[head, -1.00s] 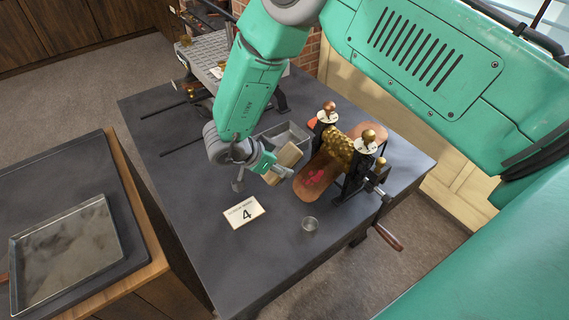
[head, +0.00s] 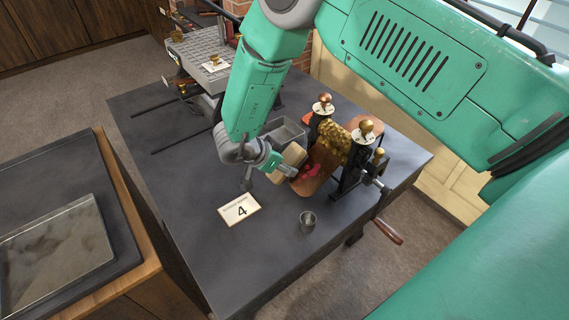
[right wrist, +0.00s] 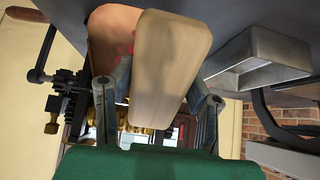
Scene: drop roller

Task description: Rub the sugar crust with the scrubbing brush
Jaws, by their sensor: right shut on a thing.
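The scrubbing brush (head: 294,153), a pale wooden block, is held in my right gripper (head: 281,166). In the right wrist view the brush (right wrist: 171,62) sits between the two grey fingers; its bristles are hidden. The sugar crust (head: 312,171) is a red patch on the rounded brown board (head: 312,187) at the drop roller's near side. The brush is at the left edge of the board, close beside the crust. I cannot tell whether they touch. The crust shows partly behind the brush in the right wrist view (right wrist: 127,58). My left gripper is not in view.
The drop roller (head: 335,140) has brass rolls, black side frames and a crank (head: 388,231). A grey metal tray (head: 287,131) stands behind the brush. A small metal cup (head: 308,221) and a card marked 4 (head: 239,209) are in front. The table's near left is clear.

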